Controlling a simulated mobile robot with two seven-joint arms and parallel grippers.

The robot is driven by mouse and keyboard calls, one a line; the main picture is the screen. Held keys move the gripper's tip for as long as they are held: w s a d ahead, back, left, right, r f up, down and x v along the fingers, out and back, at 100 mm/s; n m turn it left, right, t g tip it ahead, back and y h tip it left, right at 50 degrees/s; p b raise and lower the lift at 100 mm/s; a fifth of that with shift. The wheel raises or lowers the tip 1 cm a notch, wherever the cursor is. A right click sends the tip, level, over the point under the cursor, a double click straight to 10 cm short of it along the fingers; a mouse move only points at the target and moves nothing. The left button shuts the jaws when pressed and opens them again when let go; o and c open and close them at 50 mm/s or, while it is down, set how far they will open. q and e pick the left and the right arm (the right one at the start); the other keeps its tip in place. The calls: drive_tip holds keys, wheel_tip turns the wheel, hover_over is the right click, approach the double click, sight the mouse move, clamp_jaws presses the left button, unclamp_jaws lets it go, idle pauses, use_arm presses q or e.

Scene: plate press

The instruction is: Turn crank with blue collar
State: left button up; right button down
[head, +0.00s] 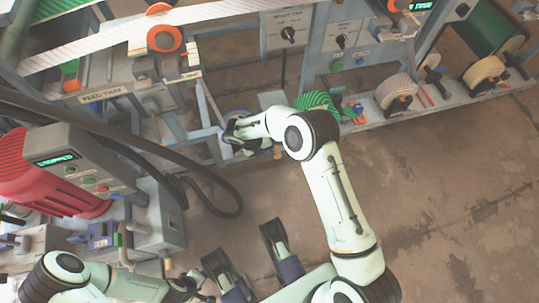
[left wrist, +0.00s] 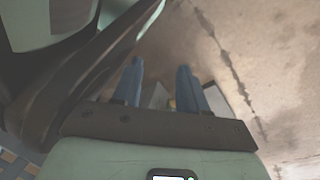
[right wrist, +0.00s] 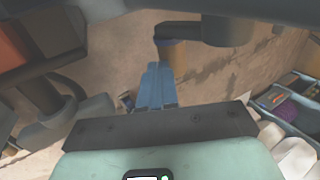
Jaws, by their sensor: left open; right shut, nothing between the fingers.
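The blue collar (head: 236,116) shows as a blue ring on the machine frame in the head view, partly covered by my right gripper (head: 230,136). In the right wrist view my right gripper (right wrist: 156,74) has its blue fingers together and empty. Their tips are beside a tan crank handle (right wrist: 174,52) under a dark crank arm (right wrist: 218,32); I cannot tell whether they touch it. The collar is not clearly visible there. My left gripper (left wrist: 160,80) is open and empty in the left wrist view, low over the floor.
A red motor (head: 45,175) and a grey control box (head: 85,165) reading STOPPED stand at the left. Black hoses (head: 205,195) curve near the right gripper. Rollers and knobs line the machine rail (head: 440,105) at the right. The floor (head: 440,200) at the lower right is clear.

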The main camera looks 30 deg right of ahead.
use_arm(q)
drive_tip(key=shift+s+f, duration=0.25)
drive_tip(key=shift+s, duration=0.15)
use_arm(e)
drive_tip(key=shift+f, duration=0.15)
drive_tip(key=shift+w, duration=0.1)
use_arm(q)
drive_tip(key=w+r+t+p, duration=0.2)
drive_tip(key=w+r+p, duration=0.1)
drive_tip(key=w+r, duration=0.2)
drive_tip(key=shift+w+d, duration=0.4)
drive_tip(key=shift+w, duration=0.1)
use_arm(e)
drive_tip(key=v, duration=1.3)
